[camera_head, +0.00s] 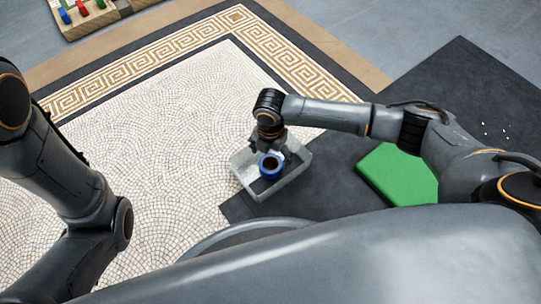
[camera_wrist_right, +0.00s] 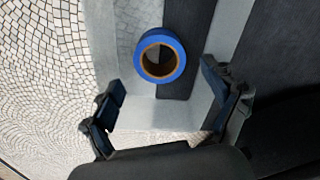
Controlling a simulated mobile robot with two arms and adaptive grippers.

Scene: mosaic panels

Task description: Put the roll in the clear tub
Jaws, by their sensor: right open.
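The blue roll (camera_head: 279,168) is a ring with a brown core. It shows within the walls of the clear tub (camera_head: 250,184), below my right gripper (camera_head: 268,150). In the right wrist view the roll (camera_wrist_right: 176,72) lies beyond the fingers and apart from them, inside the outline of the tub (camera_wrist_right: 165,116). Whether it rests on the tub floor is hard to tell. My right gripper (camera_wrist_right: 165,98) is open and empty, its two fingers spread wide over the tub. My left arm shows at the left, but its gripper is out of view.
The tub stands across the edge of a pale mosaic panel (camera_head: 150,130) and a dark mat (camera_head: 440,100). A green block (camera_head: 395,175) lies right of the tub. A wooden tray (camera_head: 95,18) with coloured pieces is at the far left. The mosaic is otherwise clear.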

